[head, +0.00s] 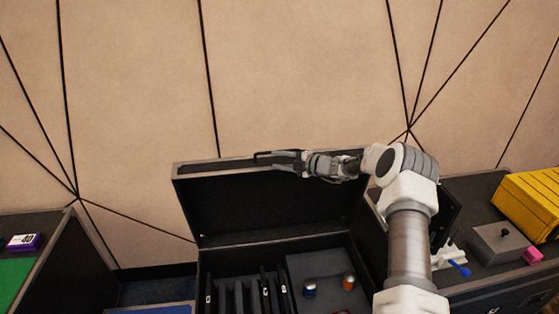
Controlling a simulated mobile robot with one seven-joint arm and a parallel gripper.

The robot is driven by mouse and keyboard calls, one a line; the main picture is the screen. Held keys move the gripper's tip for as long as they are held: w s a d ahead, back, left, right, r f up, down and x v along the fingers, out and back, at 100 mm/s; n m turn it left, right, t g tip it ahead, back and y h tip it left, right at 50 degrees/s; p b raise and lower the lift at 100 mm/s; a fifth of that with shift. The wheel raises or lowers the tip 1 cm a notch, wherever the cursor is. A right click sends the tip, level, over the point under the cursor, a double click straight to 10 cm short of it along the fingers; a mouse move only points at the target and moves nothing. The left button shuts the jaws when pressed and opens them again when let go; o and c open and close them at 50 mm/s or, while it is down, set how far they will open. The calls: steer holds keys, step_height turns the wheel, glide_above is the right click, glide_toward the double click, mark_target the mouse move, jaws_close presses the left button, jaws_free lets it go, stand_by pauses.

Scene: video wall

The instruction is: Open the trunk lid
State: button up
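The black trunk (230,241) stands in the lower middle of the head view with its lid (235,205) raised and tilted back toward the wall. Its inside is in sight, with dark upright dividers in the left part and a grey panel bearing a blue-topped and an orange-topped knob in the right part. My gripper (262,157) is at the lid's top edge, pointing left along it. Its fingers overlap the edge in the picture; whether they touch it, and how far apart they are, I cannot tell.
A purple box (24,243) and a green surface (12,279) are at left. A panelled wall (300,80) rises close behind the lid.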

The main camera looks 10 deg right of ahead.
steer(key=b+v, duration=0.1)
steer(key=v, duration=1.6)
steer(key=shift+s, duration=0.2)
steer(key=shift+d+r, duration=0.1)
